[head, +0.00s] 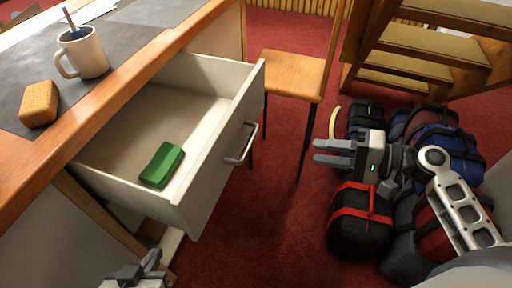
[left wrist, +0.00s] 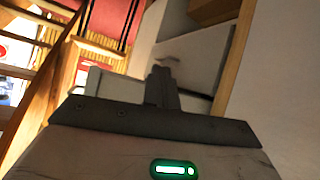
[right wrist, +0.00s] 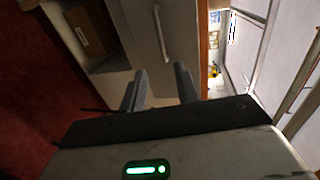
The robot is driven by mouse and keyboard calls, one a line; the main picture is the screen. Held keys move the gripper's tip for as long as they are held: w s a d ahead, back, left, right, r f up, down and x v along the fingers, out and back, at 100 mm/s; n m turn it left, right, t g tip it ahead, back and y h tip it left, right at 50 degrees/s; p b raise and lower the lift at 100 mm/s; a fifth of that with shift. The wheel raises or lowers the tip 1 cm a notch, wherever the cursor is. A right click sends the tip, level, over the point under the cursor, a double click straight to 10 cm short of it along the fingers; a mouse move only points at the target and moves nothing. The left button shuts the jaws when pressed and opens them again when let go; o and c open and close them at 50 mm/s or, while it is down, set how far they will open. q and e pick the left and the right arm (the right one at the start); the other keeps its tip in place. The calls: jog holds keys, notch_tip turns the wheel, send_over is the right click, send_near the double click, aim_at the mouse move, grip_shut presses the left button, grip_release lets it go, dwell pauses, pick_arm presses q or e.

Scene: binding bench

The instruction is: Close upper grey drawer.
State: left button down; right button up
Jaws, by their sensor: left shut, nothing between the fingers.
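The upper grey drawer (head: 215,160) is pulled well out from under the bench. Its pale front has a metal bar handle (head: 241,145). A green block (head: 162,165) lies inside it near the front. My right gripper (head: 318,152) is to the right of the drawer front, open and empty, apart from the handle. In the right wrist view its fingers (right wrist: 160,88) are spread, with a bar handle (right wrist: 161,33) beyond them. My left gripper (head: 152,258) is low at the bottom edge, shut and empty, below the drawer's front corner. Its closed fingers (left wrist: 162,85) show in the left wrist view.
On the bench top (head: 125,50) are a mug (head: 88,55) and a yellow-brown sponge (head: 39,104). A wooden chair (head: 293,75) stands behind the drawer. Several bags (head: 360,235) lie at the right, near my right arm. Red carpet between drawer and bags is clear.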

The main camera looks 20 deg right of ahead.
jog(key=p+x, duration=0.2)
jog(key=x, duration=1.3)
jog(key=shift+w+a, duration=0.2)
jog(key=shift+a, duration=0.2)
grip_shut()
